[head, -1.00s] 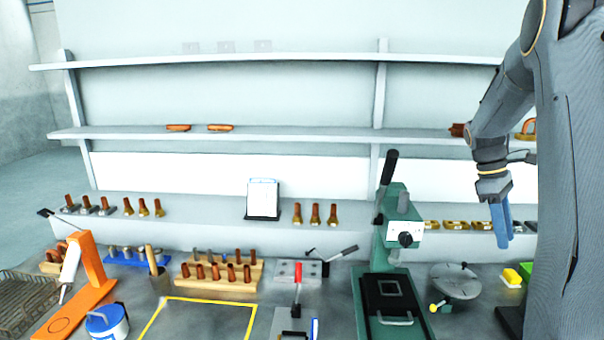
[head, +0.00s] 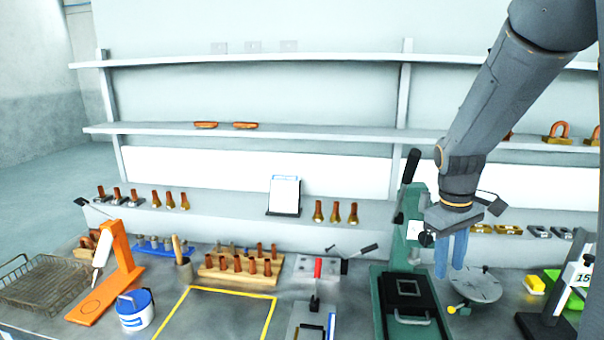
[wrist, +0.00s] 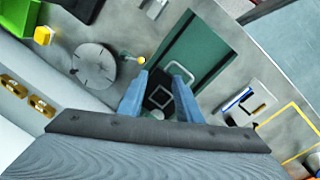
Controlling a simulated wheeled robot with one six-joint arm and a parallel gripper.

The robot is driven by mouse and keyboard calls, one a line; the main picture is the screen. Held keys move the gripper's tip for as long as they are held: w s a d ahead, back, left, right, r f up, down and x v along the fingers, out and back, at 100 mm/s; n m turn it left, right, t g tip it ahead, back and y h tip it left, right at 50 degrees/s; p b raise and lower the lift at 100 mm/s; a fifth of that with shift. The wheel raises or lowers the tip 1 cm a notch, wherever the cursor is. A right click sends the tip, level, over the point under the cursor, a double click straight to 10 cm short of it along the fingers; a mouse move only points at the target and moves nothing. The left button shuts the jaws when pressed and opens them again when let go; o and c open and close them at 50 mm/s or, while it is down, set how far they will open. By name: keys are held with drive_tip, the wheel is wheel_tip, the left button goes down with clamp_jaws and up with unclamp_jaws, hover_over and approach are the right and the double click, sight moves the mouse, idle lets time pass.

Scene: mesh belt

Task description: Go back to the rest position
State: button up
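My gripper (head: 452,256) hangs from my arm at the right in the head view, its two blue fingers pointing down. It is in front of the green press (head: 412,225) and left of the round grey plate (head: 476,285). In the wrist view my gripper (wrist: 158,80) has its fingers spread apart with nothing between them. The black plate of the press (wrist: 160,97) shows below, beyond the gap. Part of the press column is hidden behind my gripper in the head view.
A yellow block (head: 535,285) and a stand with a number (head: 568,285) are at the right. A wooden rack of copper-coloured pieces (head: 237,275), a yellow-outlined area (head: 215,318), a blue-white tub (head: 136,312) and a wire basket (head: 45,285) are to the left. Shelves (head: 300,128) run behind.

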drive_tip(key=s+a+f+m+t+y, duration=0.1)
drive_tip(key=s+a+m, duration=0.1)
drive_tip(key=s+a, duration=0.4)
drive_tip(key=s+a+f+m+t, duration=0.2)
drive_tip(key=s+a, duration=0.2)
drive_tip(key=a, duration=0.4)
drive_tip(key=shift+g, duration=0.8)
drive_tip(key=f+b, duration=0.6)
drive_tip(key=f, duration=0.1)
drive_tip(key=f+b, duration=0.4)
drive_tip(key=shift+a+f, duration=0.1)
drive_tip(key=shift+a, duration=0.15)
drive_tip(key=shift+c, duration=0.3)
